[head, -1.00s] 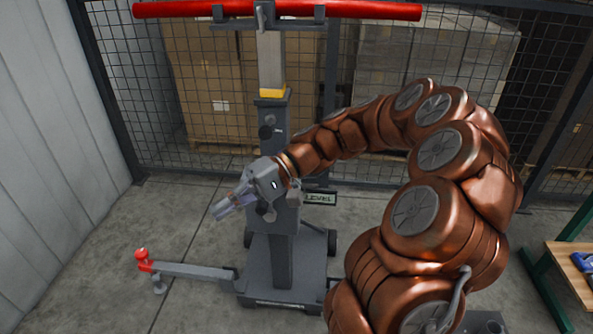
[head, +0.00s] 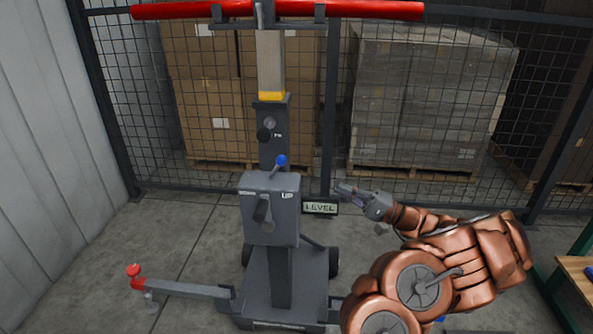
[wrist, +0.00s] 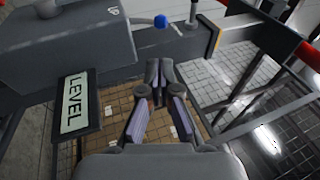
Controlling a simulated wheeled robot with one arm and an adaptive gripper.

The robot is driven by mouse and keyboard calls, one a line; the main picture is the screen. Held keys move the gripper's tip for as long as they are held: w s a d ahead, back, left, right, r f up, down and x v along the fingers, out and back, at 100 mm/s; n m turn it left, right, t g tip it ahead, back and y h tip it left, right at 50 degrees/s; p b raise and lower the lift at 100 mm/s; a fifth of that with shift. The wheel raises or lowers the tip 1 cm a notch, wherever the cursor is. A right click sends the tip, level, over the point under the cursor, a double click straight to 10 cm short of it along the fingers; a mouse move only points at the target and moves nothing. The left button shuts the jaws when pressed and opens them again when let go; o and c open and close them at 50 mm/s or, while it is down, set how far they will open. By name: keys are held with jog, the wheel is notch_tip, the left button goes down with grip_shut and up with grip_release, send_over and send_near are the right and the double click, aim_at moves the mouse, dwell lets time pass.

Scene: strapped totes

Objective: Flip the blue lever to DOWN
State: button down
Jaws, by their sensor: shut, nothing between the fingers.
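The blue-knobbed lever (head: 281,160) stands on top of a grey box (head: 283,230) on the lift's mast. It tilts to the right, toward the side labelled UP; the other label, at the left, appears to read DOWN. The blue knob also shows in the wrist view (wrist: 161,21), beyond my fingertips. My gripper (head: 340,190) is to the right of the box, apart from the lever and a little lower in the head picture. Its fingers are shut and empty, as the wrist view (wrist: 158,66) also shows.
A LEVEL display (head: 320,207) sticks out right of the box, close to my gripper. A black crank handle (head: 262,209) is on the box front. A red bar (head: 350,10) tops the mast. A mesh fence and strapped pallet loads (head: 425,100) stand behind.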

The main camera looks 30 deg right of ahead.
jog(key=shift+a+r, duration=0.1)
send_near(277, 167)
jog(key=w+r, duration=0.1)
jog(key=w+a+r, duration=0.2)
jog(key=w, duration=0.1)
jog(key=shift+r+p, duration=0.3)
jog(key=shift+w, duration=0.1)
dwell(0.6)
jog(key=shift+a+r+g, duration=0.1)
jog(key=shift+r+g, duration=0.15)
jog(key=shift+g, duration=0.05)
